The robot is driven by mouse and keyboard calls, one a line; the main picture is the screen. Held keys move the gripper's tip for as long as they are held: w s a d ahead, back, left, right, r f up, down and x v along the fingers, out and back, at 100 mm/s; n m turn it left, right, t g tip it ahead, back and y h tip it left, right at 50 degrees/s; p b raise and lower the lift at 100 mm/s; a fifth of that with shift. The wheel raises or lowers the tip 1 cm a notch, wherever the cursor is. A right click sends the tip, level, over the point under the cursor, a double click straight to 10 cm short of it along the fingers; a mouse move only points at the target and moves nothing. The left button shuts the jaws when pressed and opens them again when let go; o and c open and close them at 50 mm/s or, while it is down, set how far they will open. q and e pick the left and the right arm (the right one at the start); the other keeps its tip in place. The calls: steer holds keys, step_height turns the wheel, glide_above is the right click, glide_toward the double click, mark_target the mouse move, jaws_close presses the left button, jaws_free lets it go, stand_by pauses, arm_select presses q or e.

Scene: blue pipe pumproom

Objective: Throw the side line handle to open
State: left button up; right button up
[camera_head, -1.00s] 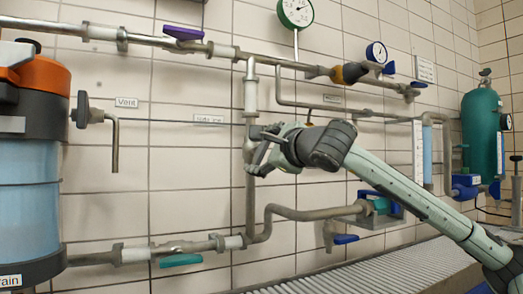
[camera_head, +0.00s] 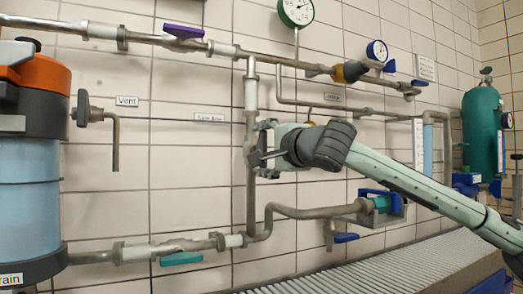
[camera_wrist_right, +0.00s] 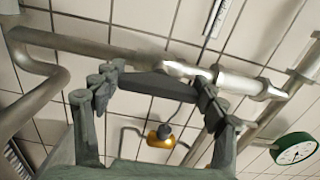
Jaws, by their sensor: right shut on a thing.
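The side line handle shows in the right wrist view as a dark bar (camera_wrist_right: 155,86) spanning between my fingers, just beside a metal pipe with a white collar. In the head view my right gripper (camera_head: 264,150) is at the vertical grey pipe, right of and below the side line label (camera_head: 210,117). It is shut on the handle, a small part of which shows as a dark bar (camera_head: 273,155) between the fingers. The gripper hides much of the handle and its valve. My left gripper is not in view.
A purple handle (camera_head: 184,31) sits on the upper pipe and a green one (camera_head: 181,258) on the lower pipe. A blue-bodied tank (camera_head: 30,190) stands at the left. A bent pipe (camera_head: 310,212) runs below my right arm. A gauge (camera_head: 296,11) is above.

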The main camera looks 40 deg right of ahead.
stand_by(0.3)
steer(key=o, duration=1.2)
steer(key=shift+c, duration=0.2)
steer(key=shift+s+a+r, duration=0.1)
steer(key=shift+s+a, duration=0.1)
steer(key=shift+s, duration=0.2)
steer(key=shift+s+a+r, duration=0.1)
steer(key=shift+s+a, duration=0.05)
steer(key=shift+s, duration=0.25)
steer(key=v, duration=1)
steer(key=shift+s+f, duration=0.2)
